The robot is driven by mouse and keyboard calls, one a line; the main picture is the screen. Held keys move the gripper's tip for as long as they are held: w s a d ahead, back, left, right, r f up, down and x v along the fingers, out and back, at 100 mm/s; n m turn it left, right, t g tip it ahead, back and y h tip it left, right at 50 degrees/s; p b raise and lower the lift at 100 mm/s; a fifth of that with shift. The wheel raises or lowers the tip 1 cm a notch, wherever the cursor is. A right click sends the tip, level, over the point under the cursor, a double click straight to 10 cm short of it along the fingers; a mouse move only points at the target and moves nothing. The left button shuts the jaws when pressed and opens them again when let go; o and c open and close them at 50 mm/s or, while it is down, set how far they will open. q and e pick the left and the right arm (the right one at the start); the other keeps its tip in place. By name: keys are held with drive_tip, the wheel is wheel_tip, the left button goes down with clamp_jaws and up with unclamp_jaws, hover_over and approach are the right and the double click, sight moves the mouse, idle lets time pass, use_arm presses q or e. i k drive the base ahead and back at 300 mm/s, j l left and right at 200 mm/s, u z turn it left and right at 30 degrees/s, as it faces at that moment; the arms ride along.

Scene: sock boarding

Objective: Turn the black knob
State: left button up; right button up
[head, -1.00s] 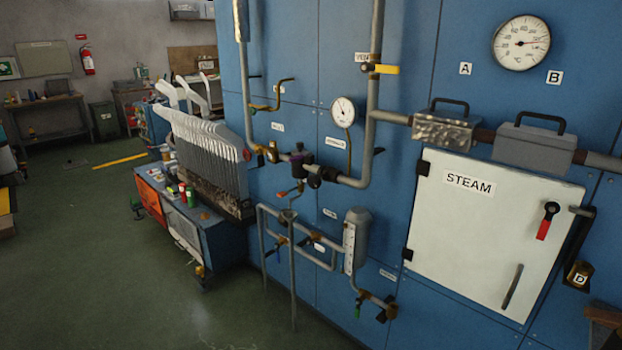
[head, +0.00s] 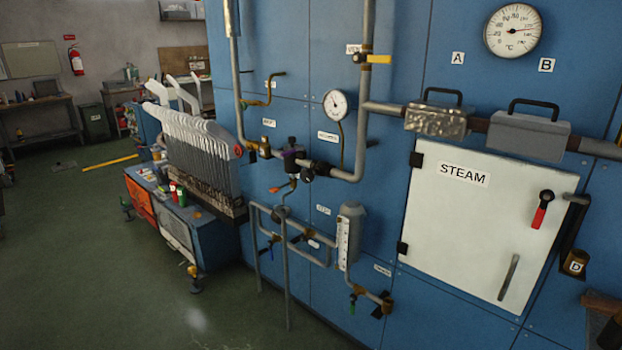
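A round black knob (head: 307,174) sits on the grey pipework in the middle of the head view, below the small white dial. Just left of it is a dark, purplish-black regulator-like fitting (head: 293,156) on the same pipe. Another dark handle (head: 383,309) is low down near the brass fitting under the grey cylinder. I cannot tell from the picture alone which of these the task means. Neither of my grippers is in view.
A white STEAM door (head: 478,235) with a red-tipped lever (head: 541,210) fills the right. A cart (head: 180,225) and a rack of white sock forms (head: 200,160) stand left of the pipes. Standing pipes (head: 287,270) rise before the blue panel. Green floor (head: 90,270) is clear at left.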

sight(307, 176)
drive_tip(key=i+j+z, duration=0.2)
drive_tip(key=i+j, duration=0.25)
drive_tip(key=i+j+z, duration=0.15)
drive_tip(key=i+j, duration=0.25)
drive_tip(key=j, duration=0.2)
